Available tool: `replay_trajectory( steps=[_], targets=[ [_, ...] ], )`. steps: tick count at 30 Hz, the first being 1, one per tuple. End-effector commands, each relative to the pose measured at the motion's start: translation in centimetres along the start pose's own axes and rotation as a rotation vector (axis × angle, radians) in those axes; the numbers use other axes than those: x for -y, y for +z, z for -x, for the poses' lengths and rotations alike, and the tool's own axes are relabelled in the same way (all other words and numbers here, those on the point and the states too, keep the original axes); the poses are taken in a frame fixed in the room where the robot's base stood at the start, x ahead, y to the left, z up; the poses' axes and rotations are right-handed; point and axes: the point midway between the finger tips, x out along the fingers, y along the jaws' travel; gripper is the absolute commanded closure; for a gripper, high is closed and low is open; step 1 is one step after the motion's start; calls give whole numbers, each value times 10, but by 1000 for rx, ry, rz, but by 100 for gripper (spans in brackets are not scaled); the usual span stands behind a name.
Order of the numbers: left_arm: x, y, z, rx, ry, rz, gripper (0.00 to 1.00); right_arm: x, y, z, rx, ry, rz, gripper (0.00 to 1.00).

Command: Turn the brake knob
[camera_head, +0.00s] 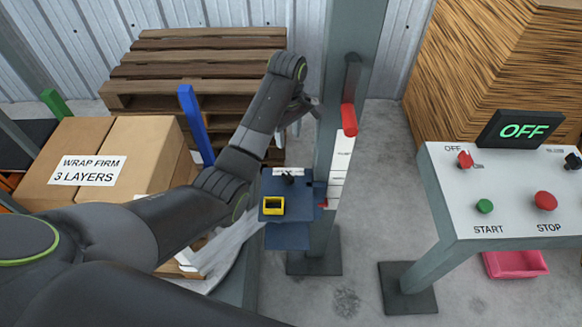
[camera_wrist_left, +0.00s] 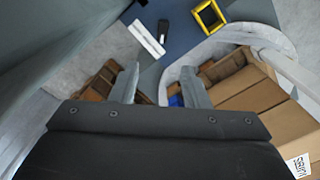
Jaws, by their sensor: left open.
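A small black knob (camera_head: 288,179) sits by a white label on top of a blue box (camera_head: 268,186) fixed to the grey post; the label is too small to read. The knob also shows in the left wrist view (camera_wrist_left: 163,28), beside the white label (camera_wrist_left: 147,38). My left gripper (camera_head: 297,112) is above and beyond the blue box in the head view, apart from the knob. In the left wrist view its two grey fingers (camera_wrist_left: 160,86) are spread with nothing between them. My right gripper is not in view.
A yellow square frame (camera_head: 271,205) is on the blue box near the knob. A red handle (camera_head: 348,119) hangs on the post (camera_head: 350,50). A control panel (camera_head: 520,200) with knobs, buttons and an OFF display stands right. Cartons (camera_head: 90,165) and pallets (camera_head: 200,60) lie left and behind.

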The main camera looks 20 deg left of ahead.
Motion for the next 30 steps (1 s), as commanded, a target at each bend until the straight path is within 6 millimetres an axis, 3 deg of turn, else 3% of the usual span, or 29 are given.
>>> replay_trajectory(
  steps=[10, 19, 24, 30],
  targets=[
    [1, 1, -51, 3, -5, 0, 58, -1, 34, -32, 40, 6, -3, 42],
    [1, 0, -113, 2, -4, 0, 58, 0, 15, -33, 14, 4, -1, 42],
    [1, 1, -145, 1, -4, -1, 58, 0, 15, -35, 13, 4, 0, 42],
    [1, 0, -166, 0, -2, -1, 58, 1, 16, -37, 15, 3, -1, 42]
  ],
)
